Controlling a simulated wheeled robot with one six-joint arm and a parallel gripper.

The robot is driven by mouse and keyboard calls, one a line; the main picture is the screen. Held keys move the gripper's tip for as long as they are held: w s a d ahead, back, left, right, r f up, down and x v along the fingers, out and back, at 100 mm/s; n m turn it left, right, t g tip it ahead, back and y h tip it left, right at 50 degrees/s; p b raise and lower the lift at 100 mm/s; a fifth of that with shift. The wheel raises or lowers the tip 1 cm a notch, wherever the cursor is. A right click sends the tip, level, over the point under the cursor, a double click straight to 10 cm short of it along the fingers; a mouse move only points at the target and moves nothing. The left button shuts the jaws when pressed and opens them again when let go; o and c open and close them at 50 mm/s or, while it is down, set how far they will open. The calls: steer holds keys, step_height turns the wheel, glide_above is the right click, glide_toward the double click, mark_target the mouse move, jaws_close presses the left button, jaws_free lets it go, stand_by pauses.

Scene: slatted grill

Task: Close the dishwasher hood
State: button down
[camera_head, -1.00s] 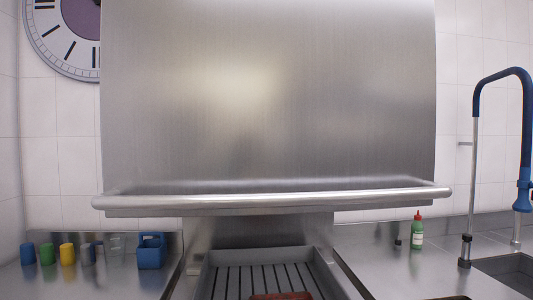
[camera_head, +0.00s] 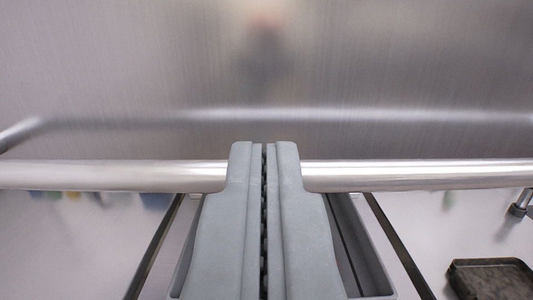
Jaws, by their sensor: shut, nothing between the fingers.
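The dishwasher hood (camera_head: 400,60) is a brushed steel panel filling the upper part of the view. It is raised, with open space below its lower edge. Its round steel handle bar (camera_head: 110,176) runs across the whole view along the bottom of the hood. My gripper (camera_head: 264,146) has two grey fingers pressed together, pointing up the view in front of the middle of the bar. The fingers hide that stretch of the bar. Nothing is between them, and I cannot tell whether they touch the bar.
Under the hood is a grey tray (camera_head: 372,268), partly hidden by my fingers. A dark pan (camera_head: 490,279) lies on the steel counter (camera_head: 420,225) at the lower right. A tap base (camera_head: 520,205) stands at the right edge. Blurred cups show under the bar at the left.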

glide_toward(265, 101)
steer(key=shift+w+r, duration=1.15)
steer(key=shift+r, duration=0.6)
steer(key=shift+s+f, duration=0.2)
steer(key=shift+f, duration=0.75)
steer(key=shift+s+f, duration=0.2)
steer(key=shift+f, duration=0.75)
